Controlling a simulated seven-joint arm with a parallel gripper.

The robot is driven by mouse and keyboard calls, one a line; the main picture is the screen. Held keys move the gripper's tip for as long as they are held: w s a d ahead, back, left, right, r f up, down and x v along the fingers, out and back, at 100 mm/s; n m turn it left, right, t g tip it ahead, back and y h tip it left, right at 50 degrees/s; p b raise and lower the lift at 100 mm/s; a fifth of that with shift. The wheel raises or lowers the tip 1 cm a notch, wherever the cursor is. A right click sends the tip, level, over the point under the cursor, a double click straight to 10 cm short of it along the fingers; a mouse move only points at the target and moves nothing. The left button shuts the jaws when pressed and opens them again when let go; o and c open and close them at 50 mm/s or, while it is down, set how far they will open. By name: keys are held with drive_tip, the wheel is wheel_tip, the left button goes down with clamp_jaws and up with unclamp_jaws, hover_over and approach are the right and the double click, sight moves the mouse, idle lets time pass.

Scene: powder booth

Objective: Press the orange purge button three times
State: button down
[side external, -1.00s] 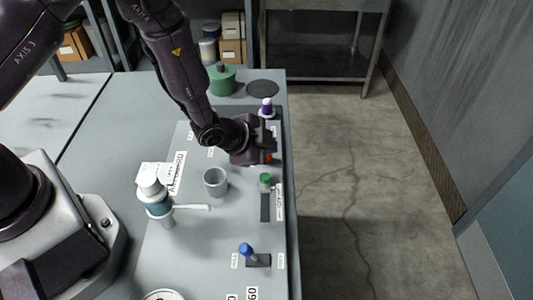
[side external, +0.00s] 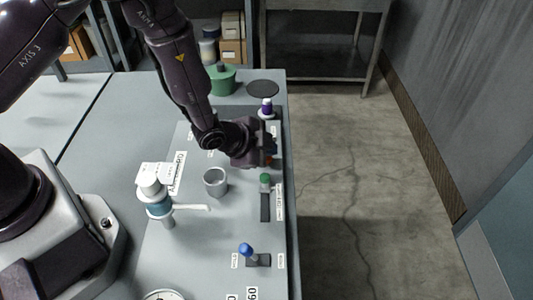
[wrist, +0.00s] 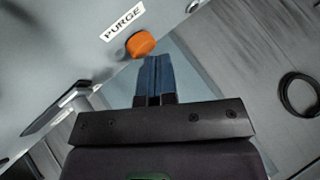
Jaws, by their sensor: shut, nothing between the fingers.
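The orange purge button (wrist: 140,43) is a rounded orange cap beside a white label reading PURGE in the wrist view. In the side external view only a small bit of orange shows at my gripper, which mostly hides the button. My gripper (wrist: 153,62) has its two blue fingers shut together, with nothing between them. Its fingertips are right by the button's edge in the wrist view, overlapping it slightly in the picture. I cannot tell whether they touch it. In the side external view my gripper (side external: 262,154) is low over the panel's right edge.
A green-topped control (side external: 265,179) sits close in front of my gripper, and a purple-topped one (side external: 267,107) behind it. A blue-knobbed lever (side external: 246,250), a grey cup (side external: 215,182) and a white-and-teal device (side external: 155,193) stand on the panel. Open floor lies right.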

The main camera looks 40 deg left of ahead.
drive_tip(key=shift+r, duration=0.8)
drive_tip(key=shift+r, duration=2.55)
drive_tip(key=shift+r, duration=0.1)
idle(0.5)
wheel_tip(320, 180, up, 4)
drive_tip(key=shift+f, duration=0.2)
drive_tip(key=shift+f, duration=0.15)
drive_tip(key=shift+f, duration=4.3)
